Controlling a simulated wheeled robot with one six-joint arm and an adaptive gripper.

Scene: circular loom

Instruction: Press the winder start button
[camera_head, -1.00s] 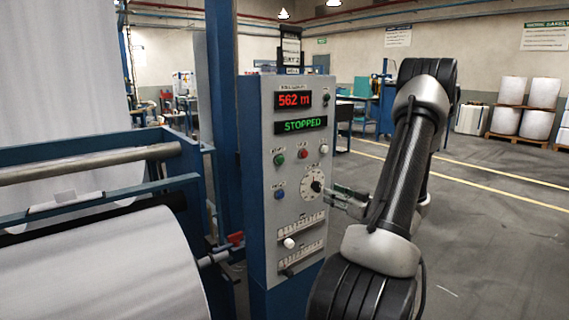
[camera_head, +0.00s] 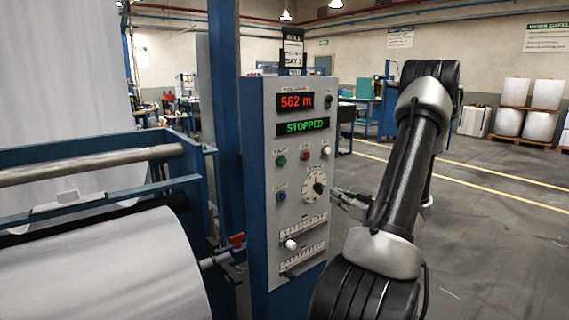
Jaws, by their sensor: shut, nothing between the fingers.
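The control panel (camera_head: 304,215) stands in the middle of the view. Its red display (camera_head: 296,101) reads 562 m and its green display (camera_head: 303,126) reads STOPPED. Below sit a green button (camera_head: 281,160), a red button (camera_head: 305,155) and a white button (camera_head: 325,150). A blue button (camera_head: 281,196) is lower left, beside a round dial (camera_head: 315,186). The button labels are too small to read. My gripper (camera_head: 337,195) is shut and empty, just right of the dial. It is partly hidden behind my arm. I cannot tell if it touches the panel.
A large white fabric roll (camera_head: 105,270) and blue frame (camera_head: 90,152) fill the left. A red-handled part (camera_head: 237,240) sticks out between roll and panel. Sliders (camera_head: 290,244) are low on the panel. The floor (camera_head: 490,230) at right is clear.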

